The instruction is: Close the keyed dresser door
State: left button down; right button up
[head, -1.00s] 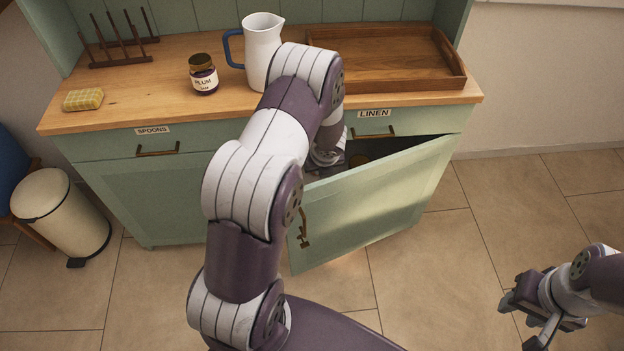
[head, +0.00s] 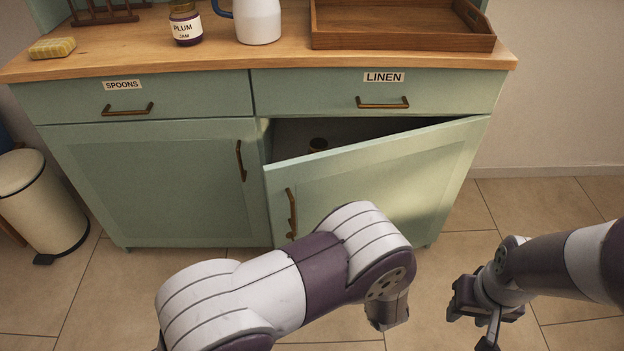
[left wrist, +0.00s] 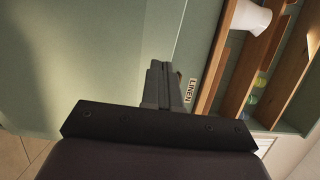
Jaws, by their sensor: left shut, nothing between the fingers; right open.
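The green dresser's right-hand door (head: 370,180) stands part open, hinged at its right side, with a dark gap along its top and left edge. The left-hand door (head: 155,180) is shut. My left arm is in front of the open door in the head view, its gripper hidden there. In the left wrist view my left gripper (left wrist: 163,85) is shut and empty before a green face, near the LINEN label (left wrist: 191,89). My right gripper (head: 470,312) is open and empty, right of the door above the floor.
The SPOONS drawer (head: 135,100) and LINEN drawer (head: 400,97) are shut. A jam jar (head: 186,28), white jug (head: 257,20) and wooden tray (head: 400,42) stand on top. A pedal bin (head: 40,205) is at left. Floor at right is clear.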

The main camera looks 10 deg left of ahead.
aim_at(318, 170)
pick_arm(q)
jog(key=b+x, duration=0.4)
jog(key=x, duration=0.9)
jog(key=shift+w+f, duration=0.1)
jog(key=shift+w+a, duration=0.1)
jog(key=shift+w, duration=0.1)
